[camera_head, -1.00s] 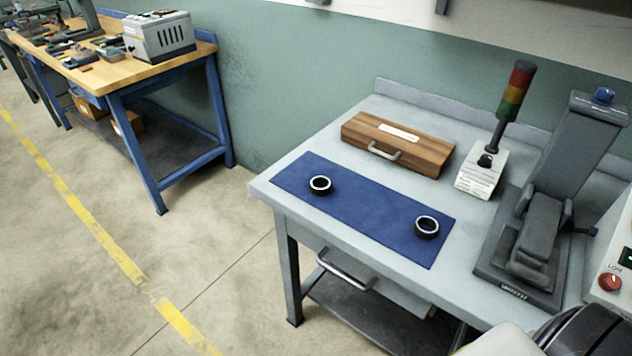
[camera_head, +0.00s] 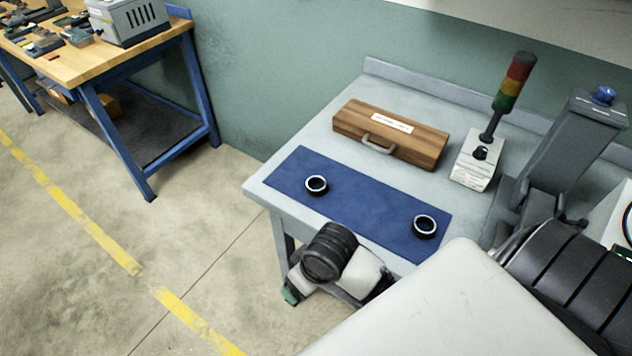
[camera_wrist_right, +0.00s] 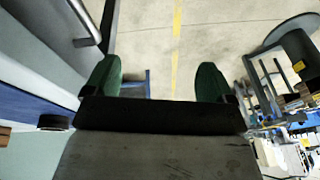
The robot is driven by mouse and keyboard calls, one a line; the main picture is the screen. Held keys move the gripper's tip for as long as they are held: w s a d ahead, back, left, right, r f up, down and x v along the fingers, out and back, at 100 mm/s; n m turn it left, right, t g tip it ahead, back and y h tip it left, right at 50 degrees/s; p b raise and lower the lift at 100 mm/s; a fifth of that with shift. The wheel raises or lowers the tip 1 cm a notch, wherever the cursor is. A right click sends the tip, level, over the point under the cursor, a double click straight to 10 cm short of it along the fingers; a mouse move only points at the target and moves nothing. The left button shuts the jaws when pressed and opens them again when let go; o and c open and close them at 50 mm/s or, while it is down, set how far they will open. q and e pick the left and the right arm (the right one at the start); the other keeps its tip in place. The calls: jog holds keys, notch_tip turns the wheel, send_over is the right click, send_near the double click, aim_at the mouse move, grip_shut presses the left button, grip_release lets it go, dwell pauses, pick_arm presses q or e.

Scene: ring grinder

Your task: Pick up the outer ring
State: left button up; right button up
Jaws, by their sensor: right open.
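Two dark rings with bright rims lie apart on a blue mat (camera_head: 365,211) on the grey workbench. The left ring (camera_head: 316,192) looks a little smaller than the right ring (camera_head: 424,235). Which one is the outer ring is not marked. My right gripper (camera_head: 291,294) is beyond the bench's front edge, left of and below the rings in the head view, its fingers mostly hidden by the wrist. In the wrist view its green fingers (camera_wrist_right: 156,80) are wide apart with nothing between them. One dark ring (camera_wrist_right: 54,122) shows there at left, outside the fingers. My left gripper is not in view.
A wooden box (camera_head: 410,147) with a handle stands behind the mat. A signal-light tower (camera_head: 511,85) and a grey press-like device (camera_head: 570,140) stand to the right. A drawer handle (camera_wrist_right: 84,20) sticks out at the bench front.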

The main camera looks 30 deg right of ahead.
jog(key=w+r, duration=0.2)
jog(key=w, duration=0.3)
notch_tip(320, 180, up, 10)
jog(key=m+g+h, duration=0.2)
jog(key=m+g, duration=0.1)
jog(key=m, duration=0.3)
send_over(316, 181)
jog(key=s+a, duration=0.2)
jog(key=f, duration=0.4)
jog(key=shift+w+d+f+p, duration=0.1)
jog(key=shift+w+f+p, duration=0.1)
jog(key=shift+w+p, duration=0.15)
jog(key=shift+s+d+f+p, duration=0.1)
jog(key=shift+f+p, duration=0.1)
jog(key=shift+f, duration=0.7)
jog(key=shift+d+f+p, duration=0.15)
jog(key=shift+f+p, duration=0.05)
jog(key=shift+f, duration=0.75)
jog(key=shift+s+d+f+p, duration=0.1)
jog(key=shift+f+p, duration=0.1)
jog(key=shift+f, duration=0.7)
jog(key=shift+c, duration=0.5)
jog(key=c, duration=1)
